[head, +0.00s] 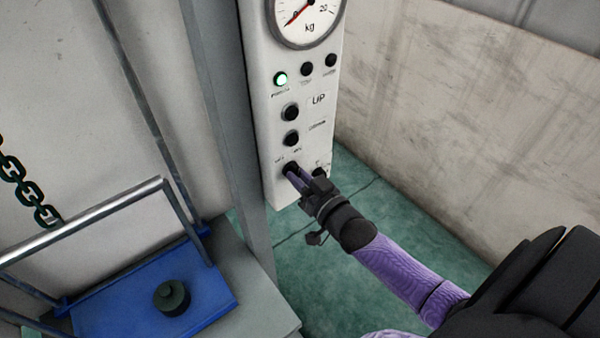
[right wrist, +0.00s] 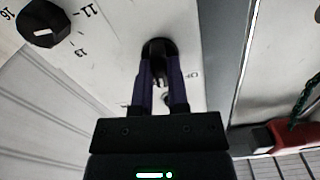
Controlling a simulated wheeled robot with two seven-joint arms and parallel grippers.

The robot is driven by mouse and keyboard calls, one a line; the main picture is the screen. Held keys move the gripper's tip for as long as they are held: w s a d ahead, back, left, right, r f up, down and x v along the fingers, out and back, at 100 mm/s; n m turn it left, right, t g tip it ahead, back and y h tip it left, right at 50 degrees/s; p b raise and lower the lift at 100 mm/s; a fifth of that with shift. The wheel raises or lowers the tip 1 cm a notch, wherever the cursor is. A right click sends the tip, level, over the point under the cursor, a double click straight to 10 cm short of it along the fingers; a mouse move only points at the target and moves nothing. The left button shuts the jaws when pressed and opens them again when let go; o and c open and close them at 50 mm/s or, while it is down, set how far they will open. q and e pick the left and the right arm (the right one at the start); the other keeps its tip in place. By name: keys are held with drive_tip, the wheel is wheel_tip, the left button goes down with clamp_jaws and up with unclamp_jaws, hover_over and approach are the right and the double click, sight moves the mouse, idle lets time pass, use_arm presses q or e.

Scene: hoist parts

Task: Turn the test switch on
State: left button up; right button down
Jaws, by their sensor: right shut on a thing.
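The white control panel (head: 302,150) stands upright in the middle of the head view. My right gripper (head: 297,176) reaches it from the lower right, with its purple fingers shut on a black switch knob (head: 290,167) at the panel's lower left. In the right wrist view the fingers (right wrist: 160,72) lie on either side of this knob (right wrist: 157,47). A light mark shows on it and an "O" is printed beside it. Its full label and exact turn are hard to read. A second black knob (right wrist: 42,22), with numbers around it, sits apart from the gripper. My left gripper is not in view.
A green lamp (head: 281,79) is lit beside two dark ones. Two black buttons (head: 291,112) sit below, by "UP" lettering. A kg dial (head: 307,17) is on top. A blue platform (head: 205,290) carries a dark weight (head: 171,297). A chain (head: 22,180) hangs left.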

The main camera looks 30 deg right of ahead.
drive_tip(key=m, duration=0.3)
drive_tip(key=shift+m+p, duration=0.3)
drive_tip(key=shift+m, duration=0.1)
idle(0.3)
drive_tip(key=c, duration=0.7)
unclamp_jaws()
drive_tip(key=shift+o, duration=0.4)
drive_tip(key=s+p, duration=0.1)
drive_tip(key=s, duration=0.9)
drive_tip(key=shift+d, duration=0.4)
